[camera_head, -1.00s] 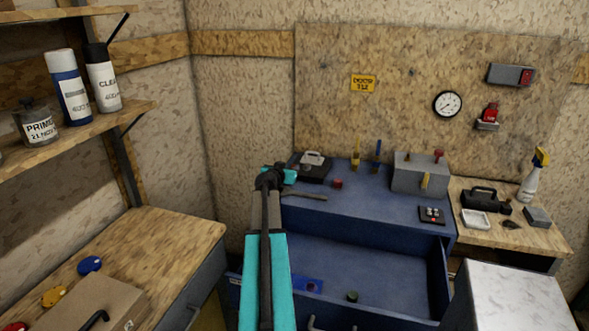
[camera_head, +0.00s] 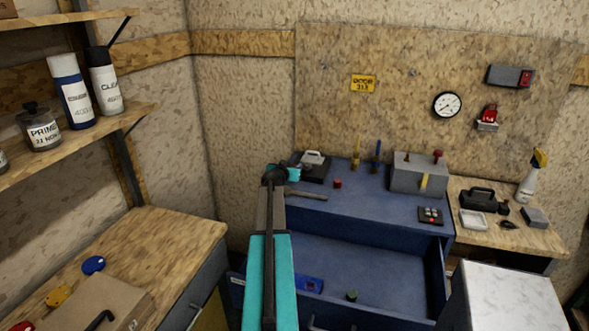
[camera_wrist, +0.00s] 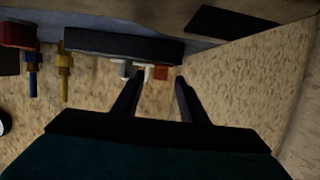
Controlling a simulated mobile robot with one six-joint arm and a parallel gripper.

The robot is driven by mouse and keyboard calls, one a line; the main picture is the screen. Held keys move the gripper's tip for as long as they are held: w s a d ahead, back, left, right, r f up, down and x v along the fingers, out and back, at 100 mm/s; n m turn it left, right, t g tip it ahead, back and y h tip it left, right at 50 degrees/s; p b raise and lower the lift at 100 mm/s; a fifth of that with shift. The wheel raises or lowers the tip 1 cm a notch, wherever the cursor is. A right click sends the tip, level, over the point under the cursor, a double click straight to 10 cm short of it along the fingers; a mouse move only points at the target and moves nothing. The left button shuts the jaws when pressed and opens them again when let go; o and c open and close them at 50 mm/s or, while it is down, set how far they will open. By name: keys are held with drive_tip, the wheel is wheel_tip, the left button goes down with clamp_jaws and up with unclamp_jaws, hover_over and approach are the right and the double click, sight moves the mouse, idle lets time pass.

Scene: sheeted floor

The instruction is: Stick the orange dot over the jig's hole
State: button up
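My gripper (camera_head: 294,173) is at the far left end of the blue bench, close to a black block with a pale clamp-like top (camera_head: 313,160). In the wrist view, my gripper (camera_wrist: 158,76) has its two fingers apart. A small orange-red piece (camera_wrist: 161,73) shows between the fingertips, beside a pale part and close to the black block (camera_wrist: 120,43). I cannot tell whether it is a dot or part of the block. On the left bench lie a yellow-orange disc (camera_head: 59,295) and a blue disc (camera_head: 93,265). No hole can be made out.
The blue bench (camera_head: 365,205) carries a red piece (camera_head: 338,183), upright yellow and blue tools and a grey block (camera_head: 418,179). Its drawer (camera_head: 365,268) is open. A cardboard box (camera_head: 100,300) stands on the left bench, below a shelf (camera_head: 80,138) with bottles.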

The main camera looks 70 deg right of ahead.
clamp_jaws()
drive_tip(key=shift+r, duration=0.2)
idle(0.3)
drive_tip(key=shift+r+b, duration=0.75)
drive_tip(key=shift+r, duration=0.85)
drive_tip(key=s+a+b, duration=0.1)
drive_tip(key=s+a, duration=0.3)
drive_tip(key=s, duration=0.3)
drive_tip(key=s+a+r+b, duration=0.1)
drive_tip(key=s+a+b, duration=0.1)
drive_tip(key=s+a, duration=0.2)
drive_tip(key=s, duration=0.2)
drive_tip(key=shift+s+a+r, duration=0.15)
drive_tip(key=shift+s+r, duration=0.05)
drive_tip(key=shift+s, duration=0.15)
